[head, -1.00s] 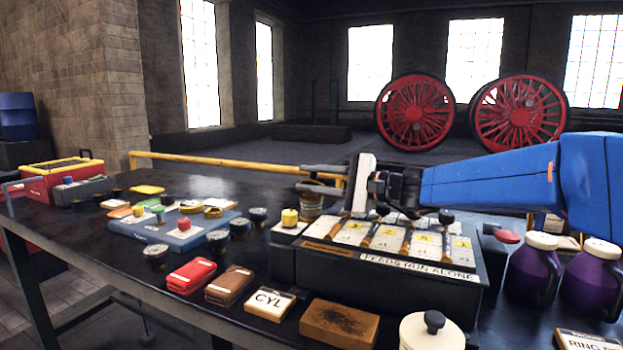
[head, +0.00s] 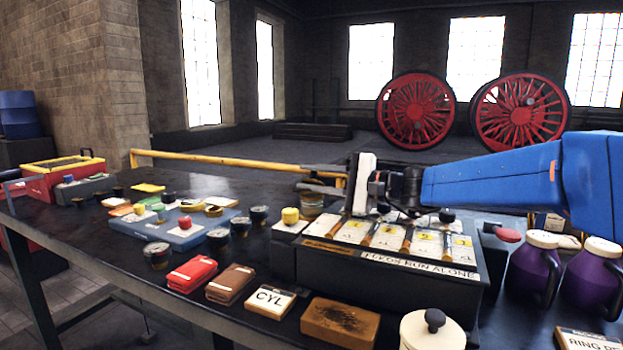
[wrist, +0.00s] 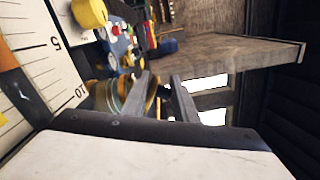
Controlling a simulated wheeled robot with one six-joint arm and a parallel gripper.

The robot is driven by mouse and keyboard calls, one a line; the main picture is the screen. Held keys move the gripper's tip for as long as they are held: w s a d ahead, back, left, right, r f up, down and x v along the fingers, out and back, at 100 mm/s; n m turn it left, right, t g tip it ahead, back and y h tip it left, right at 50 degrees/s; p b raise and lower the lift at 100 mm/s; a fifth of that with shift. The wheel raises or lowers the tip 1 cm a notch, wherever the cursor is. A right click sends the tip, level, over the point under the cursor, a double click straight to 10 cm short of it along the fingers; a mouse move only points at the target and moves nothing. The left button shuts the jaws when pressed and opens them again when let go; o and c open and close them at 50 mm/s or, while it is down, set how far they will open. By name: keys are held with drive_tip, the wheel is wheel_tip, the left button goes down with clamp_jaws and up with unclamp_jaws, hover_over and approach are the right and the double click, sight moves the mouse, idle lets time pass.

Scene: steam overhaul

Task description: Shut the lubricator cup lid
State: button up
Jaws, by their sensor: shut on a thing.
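The lubricator box (head: 385,272) is black with a white scaled top and stands on the dark bench. A small glass cup with brass bands (head: 311,205) stands at its back left corner. The cup also shows in the wrist view (wrist: 108,98), left of my fingers. My gripper (head: 318,178) reaches in from the right, just above the cup. In the wrist view, my gripper (wrist: 163,92) is shut on a brassy, dark-edged piece beside the cup, apparently the lid (wrist: 154,92). The fingers hide much of it, so its tilt is unclear.
A yellow knob (head: 290,215) stands close beside the cup. Black knobs (head: 446,215) stand on the box top. Purple jugs (head: 532,270) are at right; a blue tray (head: 172,230) and small pots are at left. Bare bench lies behind the cup.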

idle(0.6)
drive_tip(key=o, duration=0.9)
drive_tip(key=shift+w+d, duration=0.1)
